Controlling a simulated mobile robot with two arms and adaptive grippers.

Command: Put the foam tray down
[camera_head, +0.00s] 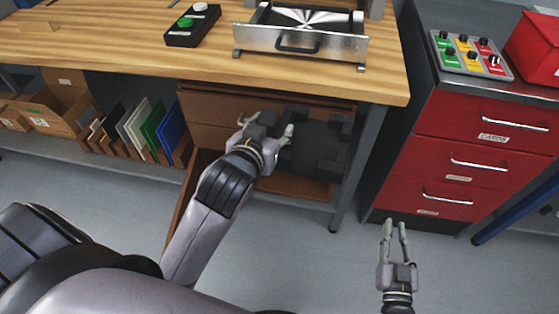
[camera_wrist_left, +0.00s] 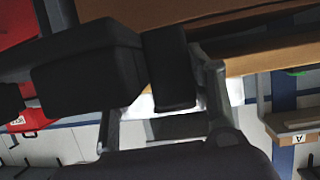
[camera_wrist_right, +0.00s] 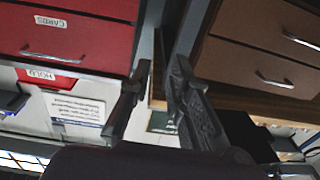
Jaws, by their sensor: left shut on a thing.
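The foam tray (camera_head: 322,150) is a dark, near-black block with raised, blocky parts. In the head view it is held in front of the workbench drawers, below the tabletop. My left gripper (camera_head: 268,128) is at its left side and shut on it. In the left wrist view the dark tray (camera_wrist_left: 88,75) fills the upper left, and a piece of it lies between the fingers (camera_wrist_left: 165,110). I cannot tell whether its underside touches anything. My right gripper (camera_head: 395,226) is open and empty, low in front of the red cabinet; its parted fingers show in the right wrist view (camera_wrist_right: 160,75).
The wooden workbench (camera_head: 110,38) carries a metal fixture (camera_head: 300,40) and a button box (camera_head: 192,25). Below it are brown drawers (camera_head: 215,138) and upright coloured panels (camera_head: 150,130). The red drawer cabinet (camera_head: 470,160) stands at the right with a control panel (camera_head: 470,55) on top.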

